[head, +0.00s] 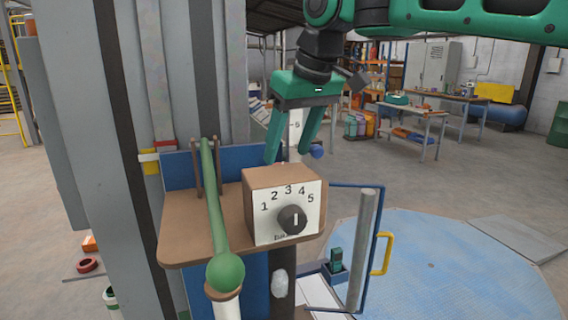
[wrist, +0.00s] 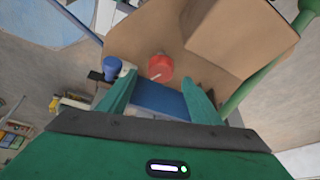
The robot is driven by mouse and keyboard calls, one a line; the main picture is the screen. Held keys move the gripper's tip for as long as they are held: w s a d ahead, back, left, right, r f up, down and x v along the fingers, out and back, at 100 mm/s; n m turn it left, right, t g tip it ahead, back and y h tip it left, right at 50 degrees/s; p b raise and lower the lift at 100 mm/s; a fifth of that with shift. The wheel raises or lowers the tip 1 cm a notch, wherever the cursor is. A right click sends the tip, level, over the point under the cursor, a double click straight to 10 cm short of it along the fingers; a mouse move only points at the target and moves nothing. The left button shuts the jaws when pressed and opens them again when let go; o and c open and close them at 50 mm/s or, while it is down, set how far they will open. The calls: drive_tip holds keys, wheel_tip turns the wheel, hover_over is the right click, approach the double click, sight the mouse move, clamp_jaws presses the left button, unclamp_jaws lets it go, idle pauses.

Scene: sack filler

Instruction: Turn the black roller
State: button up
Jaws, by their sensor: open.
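A black round knob (head: 292,219) with a white mark pointing up sits on the white dial face (head: 265,222) of a brown box (head: 282,178). The face carries the numbers 1 to 5; its lower label is partly hidden. I cannot tell for sure that this knob is the black roller. My gripper (head: 288,155) is open and empty, pointing down behind and above the box, apart from the knob. In the wrist view my gripper (wrist: 158,85) has a red knob with a white mark (wrist: 159,66) beyond its fingertips. The black knob is not visible there.
A green ball-ended lever (head: 225,270) runs along the brown shelf (head: 185,230) left of the box. A blue knob (head: 317,152) shows behind the right finger. A grey upright cylinder (head: 362,250) in a blue frame with a yellow handle (head: 383,254) stands to the right.

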drive_tip(key=shift+x, duration=2.2)
drive_tip(key=c, duration=1)
drive_tip(key=shift+d, duration=0.1)
drive_tip(key=shift+c, duration=0.2)
